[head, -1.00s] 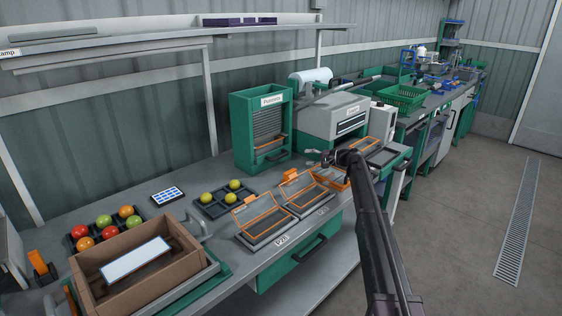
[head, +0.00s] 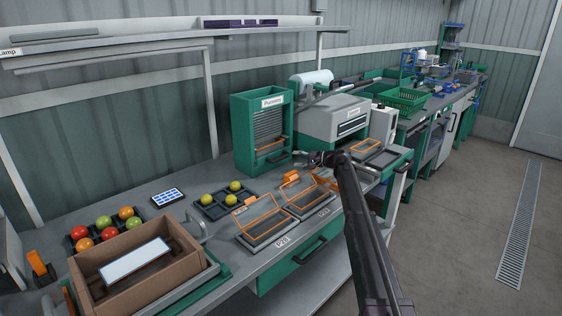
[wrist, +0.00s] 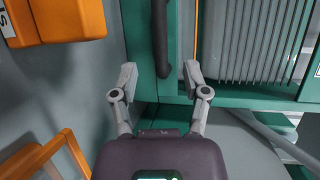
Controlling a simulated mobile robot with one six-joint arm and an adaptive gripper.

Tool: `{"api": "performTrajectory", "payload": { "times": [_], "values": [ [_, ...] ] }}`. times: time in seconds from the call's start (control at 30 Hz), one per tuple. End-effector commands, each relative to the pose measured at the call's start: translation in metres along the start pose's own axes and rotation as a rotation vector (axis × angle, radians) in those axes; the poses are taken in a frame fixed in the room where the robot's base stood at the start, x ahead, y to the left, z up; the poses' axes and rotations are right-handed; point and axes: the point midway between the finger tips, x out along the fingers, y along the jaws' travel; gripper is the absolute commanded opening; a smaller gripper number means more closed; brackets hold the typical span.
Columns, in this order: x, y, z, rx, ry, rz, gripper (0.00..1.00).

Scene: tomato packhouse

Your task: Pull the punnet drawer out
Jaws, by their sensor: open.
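The green punnet cabinet (head: 242,132), labelled "Punnets", stands upright on the bench against the wall. Its ribbed grey stack of punnets (wrist: 250,40) shows in the wrist view. The drawer front (head: 262,167) is at the cabinet's bottom and looks shut; its dark bar handle (wrist: 160,38) shows in the wrist view. My gripper (head: 312,158) is just right of the cabinet in the head view. In the wrist view my gripper (wrist: 160,78) is open and empty, with one finger each side of the handle's line. I cannot tell how far the handle is from the fingertips.
Two orange-framed, lidded trays (head: 262,222) stand on the bench in front of the cabinet. An orange part (wrist: 60,20) is close at upper left in the wrist view. A grey machine (head: 325,122) stands right of the cabinet. The aisle floor (head: 460,220) is clear.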

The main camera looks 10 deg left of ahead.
Motion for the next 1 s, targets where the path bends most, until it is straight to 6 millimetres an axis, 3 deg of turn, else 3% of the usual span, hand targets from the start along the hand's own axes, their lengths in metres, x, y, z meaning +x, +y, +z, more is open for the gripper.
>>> {"api": "performTrajectory", "payload": {
  "times": [0.2, 0.5, 1.0],
  "values": [
    [0.036, 0.001, -0.001, 0.000, -0.001, 0.000, 0.60],
    [0.070, 0.001, -0.001, 0.000, 0.000, 0.000, 0.60],
    [0.079, 0.000, -0.001, 0.001, 0.001, 0.000, 0.60]
  ]
}}
